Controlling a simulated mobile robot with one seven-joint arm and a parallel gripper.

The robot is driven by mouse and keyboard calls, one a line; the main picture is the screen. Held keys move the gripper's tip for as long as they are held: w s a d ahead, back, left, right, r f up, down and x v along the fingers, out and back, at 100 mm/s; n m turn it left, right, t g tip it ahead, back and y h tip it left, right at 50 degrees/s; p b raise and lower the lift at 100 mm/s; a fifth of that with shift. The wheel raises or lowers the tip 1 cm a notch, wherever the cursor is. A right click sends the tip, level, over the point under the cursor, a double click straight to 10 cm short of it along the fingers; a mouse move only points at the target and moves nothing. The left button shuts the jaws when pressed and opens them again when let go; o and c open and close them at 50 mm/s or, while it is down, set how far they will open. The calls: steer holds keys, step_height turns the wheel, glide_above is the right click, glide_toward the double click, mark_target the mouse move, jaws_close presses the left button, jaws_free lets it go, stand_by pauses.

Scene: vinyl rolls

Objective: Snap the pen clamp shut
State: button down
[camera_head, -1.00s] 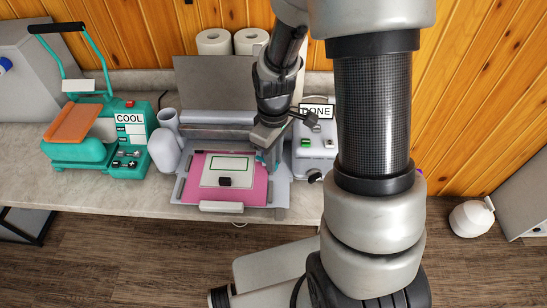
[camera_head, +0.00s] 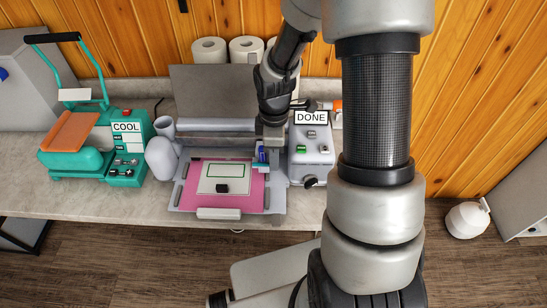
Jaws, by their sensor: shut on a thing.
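The cutting machine (camera_head: 215,125) stands on the counter with its grey lid raised. A small blue pen (camera_head: 262,154) shows at the right of its carriage, above the pink mat's (camera_head: 253,192) far right corner. The pen clamp is too small and too covered by my gripper to make out its parts or how far it is closed. My gripper (camera_head: 270,143) points down at that spot, just right of the blue pen. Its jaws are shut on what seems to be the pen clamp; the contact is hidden.
A white sheet with a green outline (camera_head: 222,178) and a black block (camera_head: 221,188) lie on the mat. A grey machine marked DONE (camera_head: 311,155) stands close on the right. A white jug (camera_head: 162,158) and teal press (camera_head: 95,160) are left.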

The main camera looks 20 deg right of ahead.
steer(key=c, duration=1.7)
jaws_free()
step_height(320, 180, up, 18)
steer(key=shift+f+p, duration=0.25)
steer(key=shift+p, duration=0.3)
steer(key=s+r+m+t, duration=0.2)
steer(key=s+r+m, duration=0.1)
steer(key=s+m, duration=0.1)
steer(key=s+a+r+m+t, duration=0.1)
steer(key=s+r+m, duration=0.3)
steer(key=s+m, duration=0.1)
steer(key=s+r+m+t, duration=0.2)
steer(key=s+r+m, duration=0.2)
steer(key=s+m, duration=0.1)
steer(key=shift+s+a+t, duration=0.3)
steer(key=shift+s, duration=0.35)
